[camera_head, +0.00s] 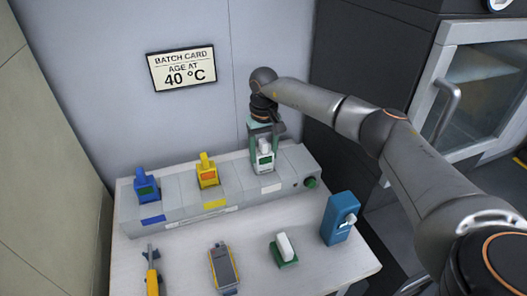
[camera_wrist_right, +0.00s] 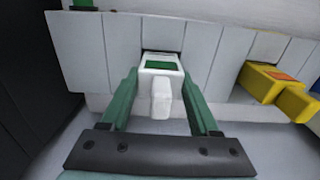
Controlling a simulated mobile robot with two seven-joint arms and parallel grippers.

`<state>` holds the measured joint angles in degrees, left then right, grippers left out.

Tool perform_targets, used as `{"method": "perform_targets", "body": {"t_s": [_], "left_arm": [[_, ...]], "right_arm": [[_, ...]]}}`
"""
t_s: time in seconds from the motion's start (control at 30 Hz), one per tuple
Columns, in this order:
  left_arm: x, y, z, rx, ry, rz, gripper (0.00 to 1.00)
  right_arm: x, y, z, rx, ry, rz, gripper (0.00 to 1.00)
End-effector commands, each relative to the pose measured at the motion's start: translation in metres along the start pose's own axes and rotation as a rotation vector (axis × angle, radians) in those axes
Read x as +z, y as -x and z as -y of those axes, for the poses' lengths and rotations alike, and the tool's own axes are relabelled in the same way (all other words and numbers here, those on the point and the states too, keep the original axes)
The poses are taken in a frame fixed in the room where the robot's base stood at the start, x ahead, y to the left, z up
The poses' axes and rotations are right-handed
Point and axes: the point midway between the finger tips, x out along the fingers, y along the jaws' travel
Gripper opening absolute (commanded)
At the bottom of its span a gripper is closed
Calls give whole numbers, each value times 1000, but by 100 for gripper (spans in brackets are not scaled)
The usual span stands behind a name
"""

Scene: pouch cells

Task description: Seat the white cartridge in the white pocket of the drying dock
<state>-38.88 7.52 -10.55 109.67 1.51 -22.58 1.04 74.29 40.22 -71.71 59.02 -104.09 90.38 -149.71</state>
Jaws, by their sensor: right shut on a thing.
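The white cartridge (camera_head: 265,160), with a green window, stands at the right-hand pocket of the grey drying dock (camera_head: 235,189), behind a white label (camera_head: 271,188). My right gripper (camera_head: 264,143) is over it, its green fingers closed on the cartridge's two sides. In the right wrist view the cartridge (camera_wrist_right: 161,82) sits between the fingers (camera_wrist_right: 160,88), and a dark pocket opening shows just beyond its end. I cannot tell how deep it sits. My left gripper is not in view.
Blue (camera_head: 146,185) and yellow (camera_head: 207,171) cartridges stand in the dock's other pockets. A yellow-handled tool (camera_head: 152,273), a grey-yellow device (camera_head: 223,268), a white item on a green base (camera_head: 286,249) and a blue box (camera_head: 339,218) stand in front on the table (camera_head: 190,250).

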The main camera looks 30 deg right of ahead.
Motion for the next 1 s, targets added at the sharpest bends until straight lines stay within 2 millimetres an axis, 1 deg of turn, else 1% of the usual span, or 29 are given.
{"method": "perform_targets", "body": {"t_s": [0.1, 0.13, 0.4, 0.43, 0.67, 0.77, 0.87, 1.0], "left_arm": [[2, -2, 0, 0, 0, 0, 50], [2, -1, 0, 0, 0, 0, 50], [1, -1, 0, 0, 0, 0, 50], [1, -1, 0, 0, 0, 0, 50], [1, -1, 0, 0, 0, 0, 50], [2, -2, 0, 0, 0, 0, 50], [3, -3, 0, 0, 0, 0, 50], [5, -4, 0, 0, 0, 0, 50]], "right_arm": [[0, -3, 0, -1, 0, -1, 0], [0, -2, 0, -1, 0, -2, 64], [0, -2, 0, 0, 0, -1, 95], [0, -2, 0, 0, 0, -1, 97], [0, -3, 0, 1, 0, 1, 97], [0, 2, 0, 0, 0, 0, 97], [-1, 15, 0, -1, -1, -3, 97], [-1, 44, 0, -1, -1, -6, 97]]}}
